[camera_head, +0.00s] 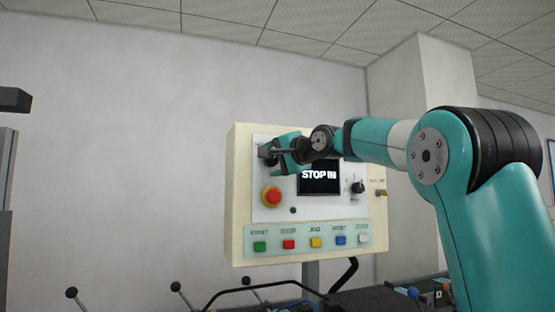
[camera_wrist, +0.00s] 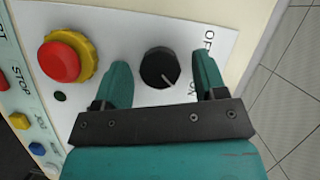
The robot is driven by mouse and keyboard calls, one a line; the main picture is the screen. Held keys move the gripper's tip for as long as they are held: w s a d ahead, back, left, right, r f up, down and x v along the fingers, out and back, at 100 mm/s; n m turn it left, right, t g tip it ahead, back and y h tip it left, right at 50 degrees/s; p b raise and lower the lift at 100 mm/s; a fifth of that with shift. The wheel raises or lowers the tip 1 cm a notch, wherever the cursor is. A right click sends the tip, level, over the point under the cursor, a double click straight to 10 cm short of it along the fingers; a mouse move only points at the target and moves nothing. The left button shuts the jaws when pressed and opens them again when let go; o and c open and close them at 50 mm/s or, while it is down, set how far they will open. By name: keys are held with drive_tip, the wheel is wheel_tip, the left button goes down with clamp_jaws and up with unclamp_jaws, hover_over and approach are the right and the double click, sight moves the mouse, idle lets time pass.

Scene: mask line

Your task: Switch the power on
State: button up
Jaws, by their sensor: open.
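The cream control panel (camera_head: 240,200) stands in front of me in the head view. Its black rotary power knob (camera_wrist: 160,67) sits between my gripper's two teal fingers in the wrist view, with OFF and ON lettering beside it. The knob's white mark points toward the ON lettering. My gripper (camera_wrist: 165,82) is open, with a visible gap on each side of the knob. In the head view my gripper (camera_head: 283,155) is at the panel's upper left and partly hides the knob. A dark screen (camera_head: 318,177) reads STOP and is partly covered by my arm.
A red emergency button (camera_head: 272,196) with a yellow collar sits just below my gripper; it is close to one finger in the wrist view (camera_wrist: 60,62). Several coloured buttons (camera_head: 315,242) line the panel's bottom. Another black knob (camera_head: 358,187) is at right. Levers (camera_head: 177,287) stand below.

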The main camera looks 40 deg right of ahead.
drive_tip(key=s+d+r+b, duration=0.1)
drive_tip(key=s+b, duration=0.3)
drive_tip(key=s, duration=1.3)
drive_tip(key=shift+d+r+b, duration=0.3)
drive_tip(key=shift+d+b, duration=0.05)
drive_tip(key=shift+s, duration=0.1)
drive_tip(key=w+a+f+n+g+y, duration=0.1)
drive_tip(key=w+a+f+n+g, duration=0.1)
drive_tip(key=a+f, duration=0.35)
drive_tip(key=w+a+f+n+g+y, duration=0.2)
drive_tip(key=a+f+n, duration=0.1)
drive_tip(key=a+f, duration=0.3)
drive_tip(key=s+a+f+n+g+y, duration=0.1)
drive_tip(key=s+a+f+n+g, duration=0.15)
drive_tip(key=a+f, duration=0.4)
drive_tip(key=s+a+f+n+g, duration=0.2)
drive_tip(key=a+f+n+g, duration=0.15)
drive_tip(key=f, duration=0.65)
drive_tip(key=s+a+f+n+g, duration=0.3)
drive_tip(key=s+f+n, duration=0.1)
drive_tip(key=s+f, duration=0.4)
drive_tip(key=s+a+f+n+g+h, duration=0.1)
drive_tip(key=s+a+f+n+g, duration=0.3)
drive_tip(key=s+f, duration=0.4)
drive_tip(key=shift+s+f+n+h, duration=0.3)
drive_tip(key=shift+s+f+n, duration=0.1)
drive_tip(key=shift+s+n, duration=0.5)
